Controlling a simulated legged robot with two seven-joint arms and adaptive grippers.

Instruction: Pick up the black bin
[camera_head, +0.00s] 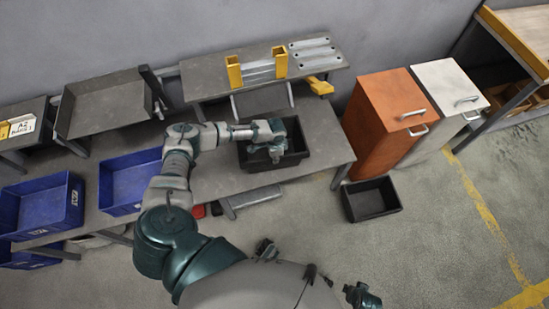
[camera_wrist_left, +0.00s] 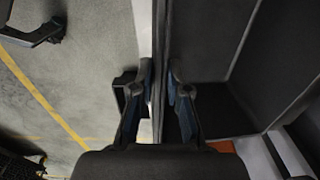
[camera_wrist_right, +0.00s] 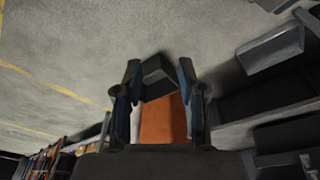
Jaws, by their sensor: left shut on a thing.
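A black bin (camera_head: 297,135) stands on the grey workbench in the head view. My left arm reaches over it and my left gripper (camera_head: 276,155) is at its near side. In the left wrist view the left gripper (camera_wrist_left: 158,92) is shut on the bin's wall, with the bin's dark interior (camera_wrist_left: 205,55) to the right. A second black bin (camera_head: 371,201) stands on the floor to the right of the bench. My right gripper (camera_wrist_right: 160,90) is open and empty in the right wrist view, with the floor bin and an orange cabinet beyond its fingers.
An orange cabinet (camera_head: 386,120) and a white cabinet (camera_head: 449,98) stand right of the workbench (camera_head: 335,152). Blue bins (camera_head: 130,183) sit at the left. A raised shelf (camera_head: 205,80) with yellow holders and metal brackets is behind the bin. Open floor lies at the front right.

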